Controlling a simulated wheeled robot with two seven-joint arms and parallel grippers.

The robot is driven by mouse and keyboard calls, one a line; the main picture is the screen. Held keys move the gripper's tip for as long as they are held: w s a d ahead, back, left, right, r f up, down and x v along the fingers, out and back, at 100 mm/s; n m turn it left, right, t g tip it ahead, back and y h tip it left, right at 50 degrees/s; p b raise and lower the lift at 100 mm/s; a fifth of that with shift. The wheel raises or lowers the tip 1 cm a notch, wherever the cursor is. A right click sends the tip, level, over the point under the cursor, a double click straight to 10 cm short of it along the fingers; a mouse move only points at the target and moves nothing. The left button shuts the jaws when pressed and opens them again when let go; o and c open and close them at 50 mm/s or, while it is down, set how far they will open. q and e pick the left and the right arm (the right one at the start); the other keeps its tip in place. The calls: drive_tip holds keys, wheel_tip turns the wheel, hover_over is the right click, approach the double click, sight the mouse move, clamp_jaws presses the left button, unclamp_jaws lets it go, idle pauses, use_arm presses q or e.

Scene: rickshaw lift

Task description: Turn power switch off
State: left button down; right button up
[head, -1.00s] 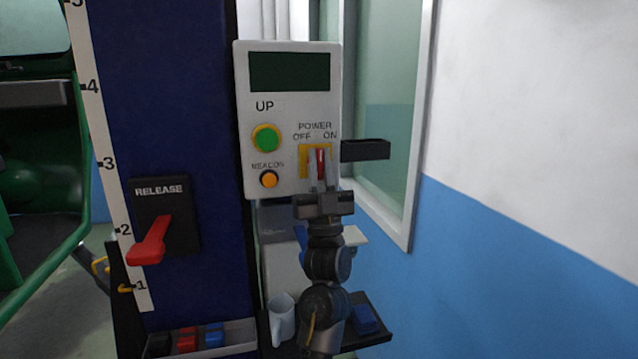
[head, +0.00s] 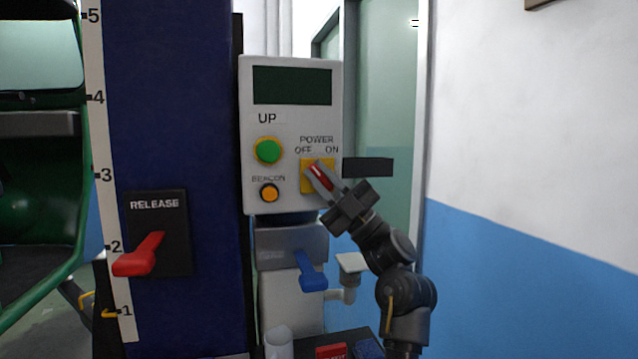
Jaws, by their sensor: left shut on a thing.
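The power switch (head: 318,173) is a red-marked knob on a yellow plate (head: 308,186), low on the right of the white control box (head: 291,112). OFF is printed at its upper left and ON at its upper right. The knob is tilted, its upper end pointing up and left toward OFF. My left gripper (head: 325,177) comes up from the lower right, rolled to the same slant, and is shut on the knob, hiding part of it. My right gripper is not in view.
The green UP button (head: 267,151) and orange beacon button (head: 269,193) sit left of the switch. A red release lever (head: 140,256) is on the blue column. A dark bracket (head: 368,167) juts right of the box. A blue-handled valve (head: 312,277) is below.

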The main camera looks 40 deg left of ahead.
use_arm(q)
drive_tip(key=shift+w+f, duration=0.1)
drive_tip(key=shift+w, duration=0.05)
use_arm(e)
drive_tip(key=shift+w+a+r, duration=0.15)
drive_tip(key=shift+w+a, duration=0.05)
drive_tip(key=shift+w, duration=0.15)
use_arm(q)
drive_tip(key=c, duration=1.4)
unclamp_jaws()
drive_tip(key=shift+w, duration=0.1)
drive_tip(key=shift+a+h, duration=0.15)
drive_tip(key=shift+h, duration=0.15)
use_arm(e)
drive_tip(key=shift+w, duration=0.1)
